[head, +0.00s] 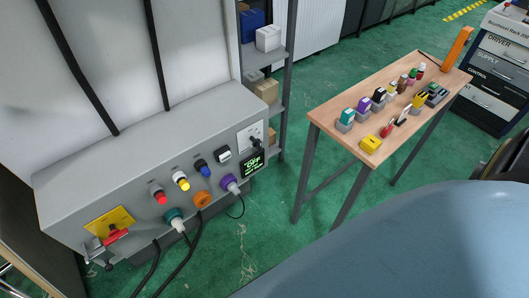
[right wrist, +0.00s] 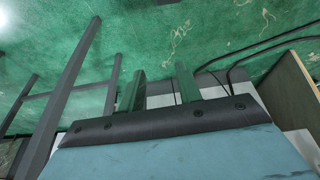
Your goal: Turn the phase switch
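The grey machine cabinet (head: 150,165) fills the left of the head view. Near its right end is a white plate (head: 245,141) with a black knob or lever (head: 255,143), just above a small green-lit display (head: 252,164). At its left end a red rotary handle (head: 116,234) sits on a yellow plate (head: 103,222). I cannot read any label marking the phase switch. My right gripper (right wrist: 161,72) is open and empty in the right wrist view, its two fingers apart over green floor. The head view does not show it. My left gripper is not in view.
Red, yellow and blue buttons and coloured plugs with cables line the cabinet front. A wooden table (head: 345,120) with several small coloured parts stands to the right. A shelf rack (head: 270,55) stands behind the cabinet's right end. Green floor (head: 265,235) lies open between cabinet and table.

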